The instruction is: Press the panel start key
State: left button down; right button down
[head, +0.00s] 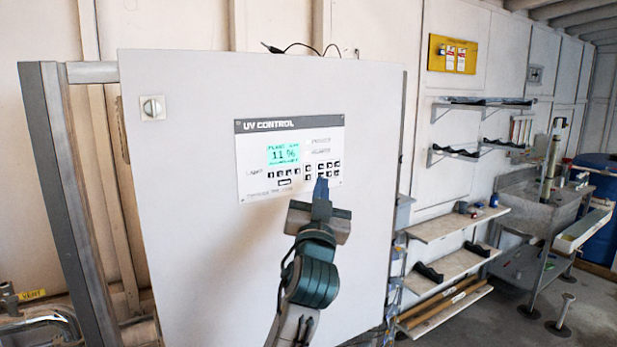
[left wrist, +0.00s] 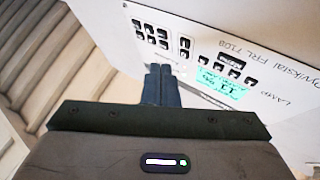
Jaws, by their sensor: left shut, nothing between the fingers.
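The UV control panel (head: 250,157) is a pale plate with a dark header on the front of a large white cabinet. Its lit green display (head: 283,153) reads about 11 %. Several small dark keys (head: 322,170) sit in rows right of and below the display. The labels are too small to tell which is the start key. My left gripper (head: 321,186) is shut and empty, its blue fingertips in front of the panel's lower right part. In the left wrist view, the gripper (left wrist: 160,72) points at the inverted panel (left wrist: 262,82), near its keys; contact cannot be told.
Shelves (head: 455,228) and a steel sink bench (head: 535,205) stand to the right, with a blue barrel (head: 600,190) behind. Pipes (head: 40,325) show at lower left.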

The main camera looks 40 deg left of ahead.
pick_arm(q)
jog(key=shift+s+d, duration=0.3)
jog(key=shift+d, duration=0.5)
jog(key=shift+s+d, duration=0.3)
jog(key=shift+d, duration=0.45)
